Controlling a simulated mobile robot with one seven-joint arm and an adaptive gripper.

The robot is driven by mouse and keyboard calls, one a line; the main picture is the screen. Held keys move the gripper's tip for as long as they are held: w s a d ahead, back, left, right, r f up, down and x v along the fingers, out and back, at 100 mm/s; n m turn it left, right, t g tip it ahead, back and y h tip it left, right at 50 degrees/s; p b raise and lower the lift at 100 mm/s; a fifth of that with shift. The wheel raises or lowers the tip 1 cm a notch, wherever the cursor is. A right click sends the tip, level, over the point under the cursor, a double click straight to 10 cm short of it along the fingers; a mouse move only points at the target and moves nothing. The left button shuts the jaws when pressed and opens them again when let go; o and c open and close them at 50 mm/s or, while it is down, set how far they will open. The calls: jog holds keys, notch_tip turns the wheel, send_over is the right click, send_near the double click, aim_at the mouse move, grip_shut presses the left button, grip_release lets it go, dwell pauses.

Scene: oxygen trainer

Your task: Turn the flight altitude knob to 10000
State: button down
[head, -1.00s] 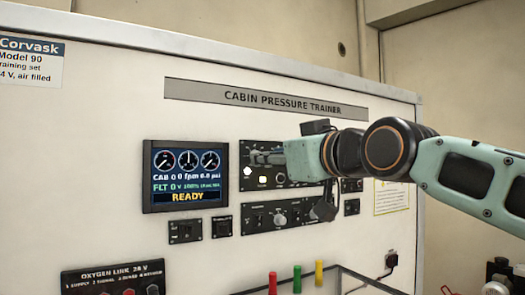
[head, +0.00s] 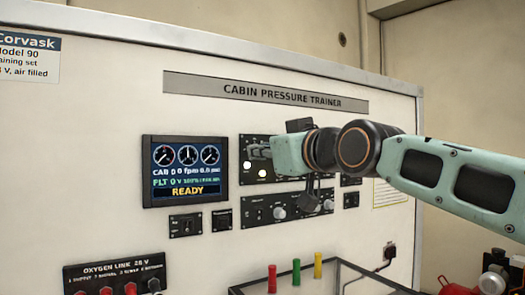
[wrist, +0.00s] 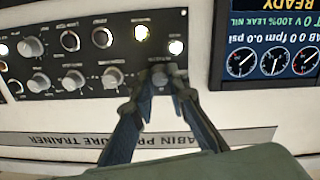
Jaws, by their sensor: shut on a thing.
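My gripper (wrist: 162,82) is shut on a small grey knob (wrist: 160,79) on the black control panel (wrist: 130,60). It is the knob nearest the display in its row. Its label is too small to read, so I cannot tell from lettering whether it is the flight altitude knob. In the head view, my gripper (head: 258,152) reaches the upper left of the control panel (head: 247,180) and hides the knob. The display screen (head: 186,171) left of the panel shows FLT 0 and READY.
Several other knobs sit close beside the held one, including a silver knob (wrist: 112,77). Lit round lamps (wrist: 176,47) are near the fingers. Below the panel is a clear-topped case (head: 345,270) with red, green and yellow posts.

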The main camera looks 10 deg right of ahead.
jog(key=shift+f+m+b, duration=0.1)
jog(key=shift+m+b, duration=0.2)
jog(key=m+b, duration=0.4)
jog(key=m, duration=0.4)
dwell(0.3)
jog(key=shift+g, duration=0.3)
jog(key=c, duration=1.9)
grip_release()
